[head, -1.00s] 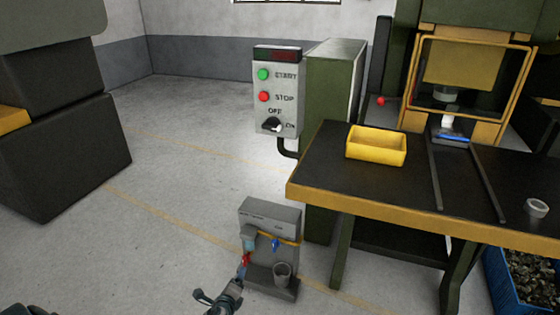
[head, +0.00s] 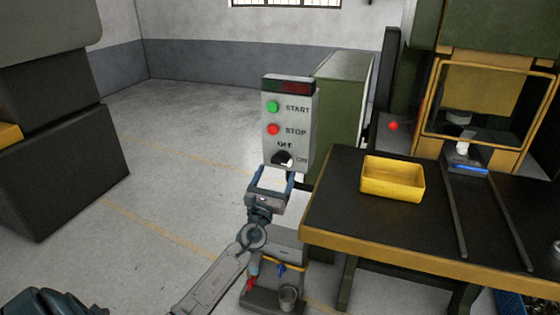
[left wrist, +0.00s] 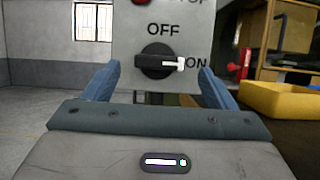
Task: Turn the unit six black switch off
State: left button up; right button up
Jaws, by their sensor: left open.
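The black rotary switch (head: 282,157) is low on the grey control panel (head: 290,119), below the green START and red STOP buttons. In the left wrist view the switch (left wrist: 155,62) has its white pointer turned right, toward ON; OFF is printed above it. My left gripper (head: 272,176) is open and empty just in front of and below the switch. In the left wrist view its two blue fingers (left wrist: 158,84) stand on either side of the switch, apart from it. No unit number can be read on the panel. My right gripper is not in view.
The panel is on a green cabinet (head: 343,95). A black worktable with a yellow edge (head: 330,238) and a yellow bin (head: 392,179) stands to the right.

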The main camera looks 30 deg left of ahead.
aim_at(280, 164)
pick_arm(q)
jog(key=shift+x, duration=2.15)
jog(key=shift+w+f, duration=0.1)
jog(key=c, duration=1)
